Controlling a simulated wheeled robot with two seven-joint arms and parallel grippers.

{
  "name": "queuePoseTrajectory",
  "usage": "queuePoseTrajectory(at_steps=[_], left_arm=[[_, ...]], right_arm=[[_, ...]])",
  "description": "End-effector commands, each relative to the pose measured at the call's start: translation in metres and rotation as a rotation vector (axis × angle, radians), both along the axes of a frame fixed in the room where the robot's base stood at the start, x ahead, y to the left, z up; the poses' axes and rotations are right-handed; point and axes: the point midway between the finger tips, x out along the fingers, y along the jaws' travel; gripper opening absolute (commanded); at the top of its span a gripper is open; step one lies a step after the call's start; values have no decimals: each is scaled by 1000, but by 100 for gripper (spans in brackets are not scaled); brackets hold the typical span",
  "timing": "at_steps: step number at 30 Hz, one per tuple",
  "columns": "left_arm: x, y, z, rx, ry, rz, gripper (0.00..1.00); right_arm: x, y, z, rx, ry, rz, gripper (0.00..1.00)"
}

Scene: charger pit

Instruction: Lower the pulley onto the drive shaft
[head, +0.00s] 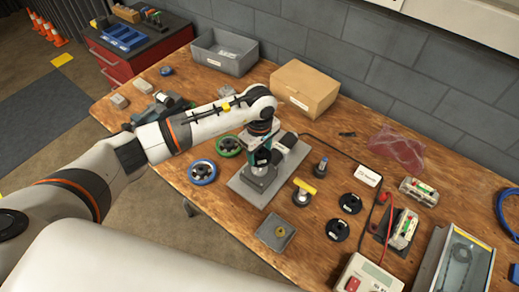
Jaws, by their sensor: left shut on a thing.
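My left gripper (260,158) reaches in from the left and points down over the grey machine block on a flat base plate (245,186). It is shut on a small dark piece, which appears to be the pulley; the fingers hide most of it. The drive shaft is hidden under the gripper, so I cannot tell whether the pulley touches it. A green-rimmed wheel (228,146) and a blue-rimmed wheel (202,172) lie on the bench left of the plate. My right gripper is not in view.
On the wooden bench are a cardboard box (303,90), a grey bin (224,52), a yellow-handled tool (304,190), black discs (350,203), a small grey tray (276,232), a meter (368,275) with cables, and a clear-topped case (455,265). A wall stands behind.

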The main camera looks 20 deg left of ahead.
Motion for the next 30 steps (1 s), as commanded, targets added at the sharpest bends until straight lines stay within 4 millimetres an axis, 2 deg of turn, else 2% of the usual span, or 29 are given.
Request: queuePoseTrajectory(at_steps=[30], left_arm=[[0, 0, -21, 0, -1, 0, 30]], right_arm=[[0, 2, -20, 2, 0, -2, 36]])
